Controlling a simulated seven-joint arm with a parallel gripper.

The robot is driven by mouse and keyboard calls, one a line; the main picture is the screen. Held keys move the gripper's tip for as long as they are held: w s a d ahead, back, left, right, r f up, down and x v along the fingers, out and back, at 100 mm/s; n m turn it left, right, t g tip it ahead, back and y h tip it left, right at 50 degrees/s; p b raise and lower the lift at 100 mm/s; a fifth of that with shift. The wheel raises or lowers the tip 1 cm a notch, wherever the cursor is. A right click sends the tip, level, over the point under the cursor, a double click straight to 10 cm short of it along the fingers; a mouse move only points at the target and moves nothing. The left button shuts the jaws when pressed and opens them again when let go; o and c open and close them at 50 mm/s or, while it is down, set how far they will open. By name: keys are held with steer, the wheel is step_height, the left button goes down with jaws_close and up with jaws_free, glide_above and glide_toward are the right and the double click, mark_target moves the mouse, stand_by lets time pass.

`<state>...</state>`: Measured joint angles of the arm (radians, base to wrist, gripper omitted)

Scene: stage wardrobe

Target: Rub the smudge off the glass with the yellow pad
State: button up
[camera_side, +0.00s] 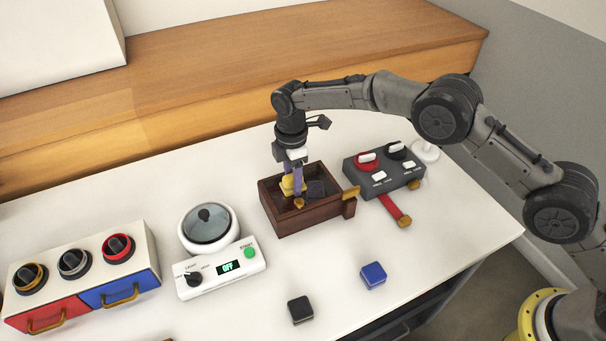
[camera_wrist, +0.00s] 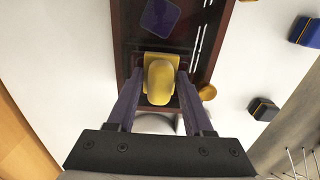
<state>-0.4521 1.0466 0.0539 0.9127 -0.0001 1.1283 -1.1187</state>
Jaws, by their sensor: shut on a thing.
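My gripper (camera_side: 294,172) is shut on the yellow pad (camera_side: 288,187) by its raised grip and points down over the dark wooden box (camera_side: 283,228). In the wrist view the yellow pad (camera_wrist: 158,66) sits between my two purple-grey fingers, over the box's dark top. I cannot tell whether the pad touches the surface below. A dark purple square (camera_wrist: 160,17) shows in the box area, ahead of the pad and apart from it. White streaks (camera_wrist: 197,45) run along one side of the dark surface. I cannot tell which mark is the smudge, and the area under the pad is hidden.
A grey control box (camera_side: 385,172) with knobs and a red-handled thing (camera_side: 396,210) are close on the right. A white device with a round lid (camera_side: 208,226) and a drawer unit (camera_side: 85,275) stand left. Blue (camera_side: 373,275) and black (camera_side: 300,310) blocks lie in front.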

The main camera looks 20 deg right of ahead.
mark_target(323, 176)
steer(key=shift+a, duration=0.8)
steer(key=shift+w+a, duration=0.1)
steer(key=shift+w, duration=0.2)
steer(key=shift+s+d, duration=0.1)
steer(key=shift+d, duration=4.95)
steer(key=shift+a, duration=4.8)
steer(key=shift+a+r, duration=0.15)
steer(key=shift+a, duration=0.15)
steer(key=shift+d+r, duration=0.1)
steer(key=shift+r, duration=3.8)
